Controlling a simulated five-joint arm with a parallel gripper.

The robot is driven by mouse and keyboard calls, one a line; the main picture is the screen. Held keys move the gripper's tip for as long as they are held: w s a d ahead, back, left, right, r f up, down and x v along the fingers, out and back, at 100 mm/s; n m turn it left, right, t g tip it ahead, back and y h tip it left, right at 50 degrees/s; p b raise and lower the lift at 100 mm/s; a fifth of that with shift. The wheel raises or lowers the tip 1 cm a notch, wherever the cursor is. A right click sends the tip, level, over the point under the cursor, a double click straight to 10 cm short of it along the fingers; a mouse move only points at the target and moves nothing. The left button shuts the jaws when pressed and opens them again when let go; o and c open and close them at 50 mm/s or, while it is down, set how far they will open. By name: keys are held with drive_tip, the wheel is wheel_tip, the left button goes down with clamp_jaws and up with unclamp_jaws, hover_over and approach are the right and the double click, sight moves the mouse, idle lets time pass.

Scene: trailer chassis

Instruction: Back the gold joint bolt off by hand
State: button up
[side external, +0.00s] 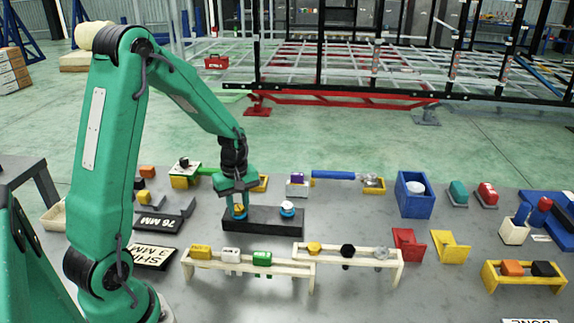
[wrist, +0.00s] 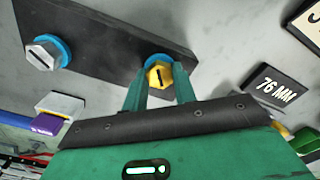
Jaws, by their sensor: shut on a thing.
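The gold joint bolt (wrist: 159,76) is a hex head with a dark slot, set in a blue ring on a black bar (wrist: 105,45). In the side external view the gold bolt (side external: 239,209) shows at the left end of the black bar (side external: 262,222). My gripper (wrist: 160,82) is shut on the gold bolt, one finger on each side of its head. My gripper (side external: 238,205) points down over that end in the side external view. A silver hex bolt (wrist: 42,54) in another blue ring sits at the bar's other end. The gold bolt's shank is hidden.
In front of the bar stand two cream racks (side external: 250,268) with small colored parts. A "76 MM" plate (side external: 158,222) lies to the left. A blue box (side external: 414,195) and red and yellow brackets (side external: 408,245) stand to the right. Bare grey table lies around the bar.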

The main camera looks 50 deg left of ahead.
sight(239, 208)
drive_tip(key=shift+s+d+f+n, duration=0.1)
drive_tip(key=shift+f+n, duration=0.05)
drive_tip(key=shift+n, duration=1.15)
drive_tip(key=o, duration=1)
drive_tip(key=shift+r, duration=0.2)
drive_tip(key=shift+r, duration=3.8)
